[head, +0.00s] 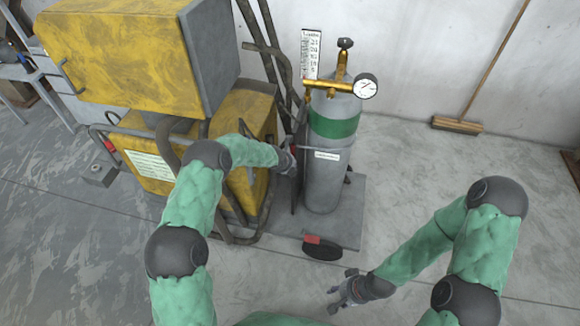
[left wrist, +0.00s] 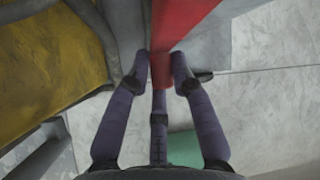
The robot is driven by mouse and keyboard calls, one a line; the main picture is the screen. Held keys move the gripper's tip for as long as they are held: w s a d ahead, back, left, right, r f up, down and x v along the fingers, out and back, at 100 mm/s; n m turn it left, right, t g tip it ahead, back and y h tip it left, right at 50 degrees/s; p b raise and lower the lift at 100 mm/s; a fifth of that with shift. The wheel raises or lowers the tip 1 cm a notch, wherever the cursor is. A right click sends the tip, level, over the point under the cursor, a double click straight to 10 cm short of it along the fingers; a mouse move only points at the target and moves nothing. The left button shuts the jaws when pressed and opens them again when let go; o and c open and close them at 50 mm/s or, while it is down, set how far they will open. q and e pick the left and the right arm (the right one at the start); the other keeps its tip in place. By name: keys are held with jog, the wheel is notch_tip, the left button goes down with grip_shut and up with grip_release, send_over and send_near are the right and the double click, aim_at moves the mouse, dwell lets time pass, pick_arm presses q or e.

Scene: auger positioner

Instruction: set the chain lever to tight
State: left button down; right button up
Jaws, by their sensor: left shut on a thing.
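A red bar (left wrist: 180,35), apparently the chain lever, runs up from between my left fingertips in the left wrist view. My left gripper (left wrist: 160,72) is shut on it. In the head view my left gripper (head: 288,158) is at the left side of the grey gas cylinder (head: 322,185), at about strap height. There the hand mostly hides the lever, and its exact setting cannot be read. My right gripper (head: 343,288) is open and empty, low in front of the cylinder's base, apart from everything.
The cylinder carries a brass regulator with a gauge (head: 366,86) and stands on a grey base plate (head: 345,225). A black wheel-like part with a red piece (head: 322,247) is at its front. A yellow machine (head: 120,50) stands left. A broom (head: 458,124) leans right; floor there is clear.

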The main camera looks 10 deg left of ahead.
pick_arm(q)
jog(key=shift+s+d+f, duration=0.1)
jog(key=shift+s+f, duration=0.4)
jog(key=shift+f, duration=0.2)
jog(key=c, duration=1.2)
grip_release()
jog(key=shift+o, duration=0.2)
jog(key=shift+w, duration=0.25)
jog(key=shift+w+r, duration=0.1)
jog(key=shift+r, duration=0.35)
jog(key=v, duration=1.1)
jog(key=shift+s+r, duration=0.2)
jog(key=shift+r, duration=0.1)
